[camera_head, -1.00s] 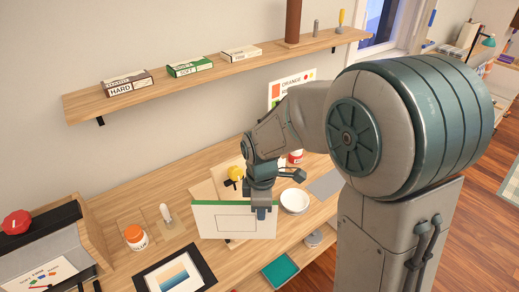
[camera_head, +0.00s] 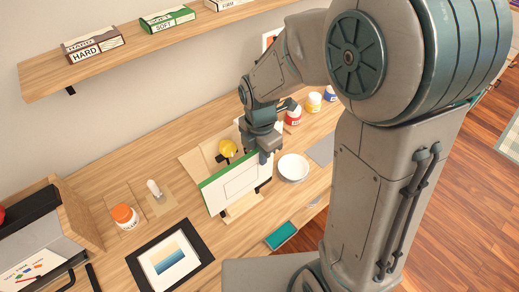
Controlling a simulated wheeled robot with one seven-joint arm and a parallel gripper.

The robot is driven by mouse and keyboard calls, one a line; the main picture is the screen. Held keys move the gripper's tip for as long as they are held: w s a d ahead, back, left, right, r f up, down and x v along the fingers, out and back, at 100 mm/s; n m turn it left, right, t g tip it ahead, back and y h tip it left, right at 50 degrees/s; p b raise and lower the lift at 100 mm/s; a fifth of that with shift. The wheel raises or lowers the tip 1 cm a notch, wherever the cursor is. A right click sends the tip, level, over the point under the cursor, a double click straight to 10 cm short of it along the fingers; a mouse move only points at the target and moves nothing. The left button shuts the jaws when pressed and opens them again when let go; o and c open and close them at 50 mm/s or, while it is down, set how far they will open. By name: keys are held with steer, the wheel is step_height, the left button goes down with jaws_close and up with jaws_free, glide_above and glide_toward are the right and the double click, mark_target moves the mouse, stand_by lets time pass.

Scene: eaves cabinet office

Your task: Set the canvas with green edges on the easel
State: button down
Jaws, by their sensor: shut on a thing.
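The white canvas with green edges (camera_head: 237,181) shows in the head view with its face toward me, a drawn rectangle on it and a green strip along its top. It is tilted in the picture, its left side lower. My gripper (camera_head: 265,158) is shut on its upper right corner. I cannot tell whether the canvas touches the ledge.
A white bowl (camera_head: 293,167) stands close right of the canvas. Paint jars (camera_head: 293,115) stand behind it. An orange-lidded jar (camera_head: 124,216) and a black-framed picture (camera_head: 171,258) are to the left. A teal tray (camera_head: 281,235) is below. A shelf (camera_head: 150,49) with boxes hangs above.

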steer(key=shift+s+d+f+b, duration=0.1)
steer(key=shift+f+b, duration=1.05)
steer(key=shift+f, duration=0.45)
steer(key=shift+s+d+f+b, duration=0.1)
steer(key=shift+f+b, duration=1)
steer(key=shift+f, duration=0.5)
steer(key=c, duration=1.3)
jaws_free()
step_height(320, 180, up, 14)
steer(key=shift+f+b, duration=0.1)
steer(key=shift+b, duration=0.25)
